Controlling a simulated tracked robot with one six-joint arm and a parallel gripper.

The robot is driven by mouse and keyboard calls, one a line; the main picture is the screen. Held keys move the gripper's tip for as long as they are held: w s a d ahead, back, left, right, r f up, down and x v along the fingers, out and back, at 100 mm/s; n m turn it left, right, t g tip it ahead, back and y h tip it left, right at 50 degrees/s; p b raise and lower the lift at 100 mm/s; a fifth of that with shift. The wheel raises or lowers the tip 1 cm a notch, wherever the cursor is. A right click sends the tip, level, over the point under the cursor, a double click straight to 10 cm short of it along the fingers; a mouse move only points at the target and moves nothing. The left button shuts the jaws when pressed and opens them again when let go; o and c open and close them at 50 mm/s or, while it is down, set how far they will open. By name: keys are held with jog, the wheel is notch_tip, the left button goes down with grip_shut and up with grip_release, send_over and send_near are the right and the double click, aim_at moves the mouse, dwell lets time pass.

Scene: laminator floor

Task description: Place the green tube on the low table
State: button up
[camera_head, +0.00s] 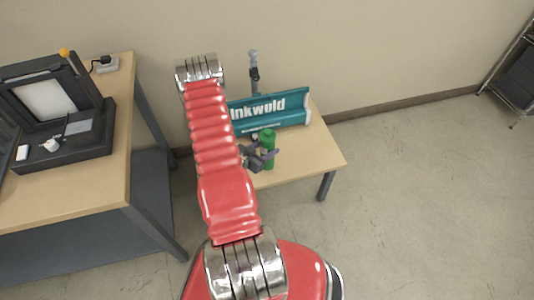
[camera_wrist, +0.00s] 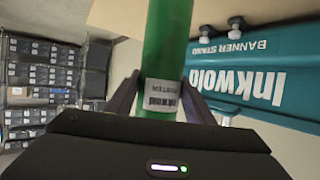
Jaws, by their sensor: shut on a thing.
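The green tube (camera_head: 268,150) is upright at the low table (camera_head: 320,154), in front of the teal banner stand. My gripper (camera_head: 262,156) is shut around the tube. In the wrist view the tube (camera_wrist: 168,50) stands between the two dark fingers (camera_wrist: 160,100), with a white label facing the camera. I cannot tell whether the tube's base touches the table top. My red arm hides the left part of the low table.
A teal Inkwold banner stand (camera_head: 270,110) lies along the back of the low table. A taller desk (camera_head: 120,150) with a dark machine (camera_head: 65,125) stands at left. A rack (camera_head: 515,75) is at far right. The floor (camera_head: 430,200) at right is clear.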

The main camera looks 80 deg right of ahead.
jog(key=shift+f, duration=1.85)
jog(key=o, duration=1.4)
jog(key=shift+f, duration=0.1)
jog(key=v, duration=1.2)
jog(key=shift+s, duration=0.1)
